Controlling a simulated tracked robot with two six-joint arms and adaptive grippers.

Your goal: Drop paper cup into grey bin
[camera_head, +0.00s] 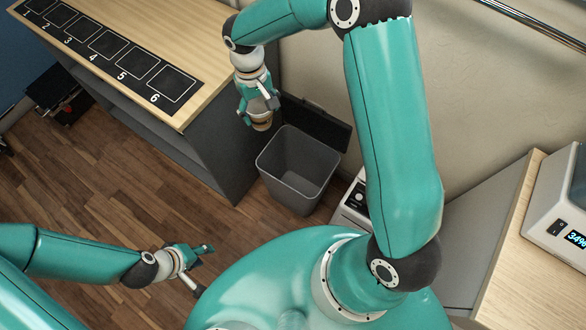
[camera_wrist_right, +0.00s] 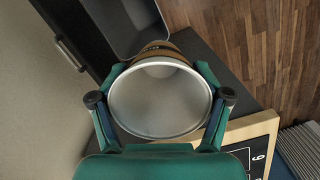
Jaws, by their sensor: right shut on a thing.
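The paper cup (camera_wrist_right: 160,97) fills the middle of the right wrist view, its wide round opening towards the camera and a brown band on its side. My right gripper (camera_head: 261,110) is shut on the cup, one finger on each side of it. In the head view, the cup (camera_head: 262,124) shows only as a small part below the fingers. The grey bin (camera_head: 299,163) stands open on the floor, just right of and below the cup, its dark lid (camera_head: 315,122) raised at the back. My left gripper (camera_head: 205,268) is open and empty over the floor.
A wooden counter (camera_head: 185,40) with a numbered black strip (camera_head: 110,55) stands left of the bin, its dark side close to the cup. A white device (camera_head: 352,203) stands right of the bin. Another wooden top (camera_head: 505,260) with a white machine (camera_head: 565,205) is at the right.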

